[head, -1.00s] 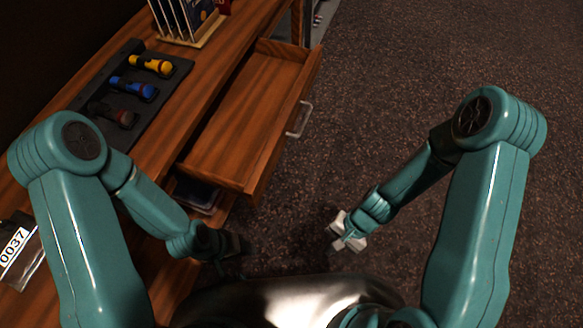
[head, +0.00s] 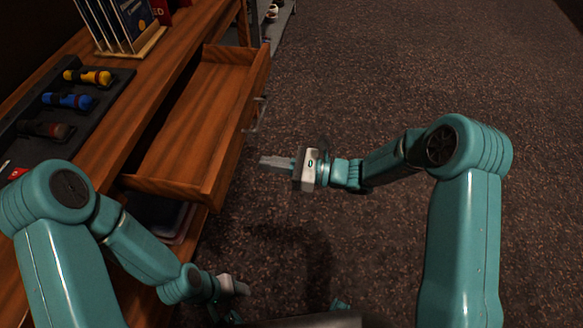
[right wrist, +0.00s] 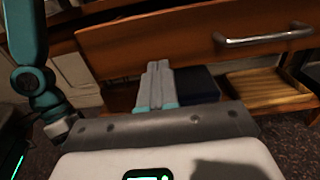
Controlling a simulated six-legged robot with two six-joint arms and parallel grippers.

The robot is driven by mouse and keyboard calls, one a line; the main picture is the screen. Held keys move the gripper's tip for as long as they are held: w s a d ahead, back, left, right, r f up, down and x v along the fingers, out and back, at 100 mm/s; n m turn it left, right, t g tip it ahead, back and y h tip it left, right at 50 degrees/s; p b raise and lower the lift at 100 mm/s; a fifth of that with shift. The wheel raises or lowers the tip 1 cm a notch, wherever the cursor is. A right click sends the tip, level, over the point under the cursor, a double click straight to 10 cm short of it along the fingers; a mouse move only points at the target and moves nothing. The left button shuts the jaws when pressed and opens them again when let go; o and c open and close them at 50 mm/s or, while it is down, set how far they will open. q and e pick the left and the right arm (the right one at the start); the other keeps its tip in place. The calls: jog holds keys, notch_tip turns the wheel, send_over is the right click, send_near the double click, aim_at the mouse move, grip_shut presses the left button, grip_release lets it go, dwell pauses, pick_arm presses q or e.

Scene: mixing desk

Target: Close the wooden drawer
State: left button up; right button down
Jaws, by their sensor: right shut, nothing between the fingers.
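The wooden drawer (head: 190,125) is pulled out to the right of the wooden desk in the head view and looks empty. Its front panel, with a metal handle (right wrist: 265,37), fills the upper part of the right wrist view. My right gripper (head: 264,161) is shut and empty. It points left at the drawer front, beside the near part of it, with a gap visible in the head view. My left gripper (head: 240,287) is low near the bottom of the head view, apart from the drawer; its fingers are too small to judge.
The desk top (head: 135,95) carries a black tray with yellow (head: 88,77), blue (head: 68,101) and dark flashlights, and a rack of books (head: 125,25). An open shelf space lies under the drawer. The dark floor (head: 400,70) to the right is clear.

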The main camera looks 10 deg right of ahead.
aim_at(232, 159)
jog(key=x, duration=0.6)
jog(key=shift+a, duration=0.3)
pick_arm(q)
jog(key=shift+w+a, duration=0.1)
jog(key=shift+f, duration=0.1)
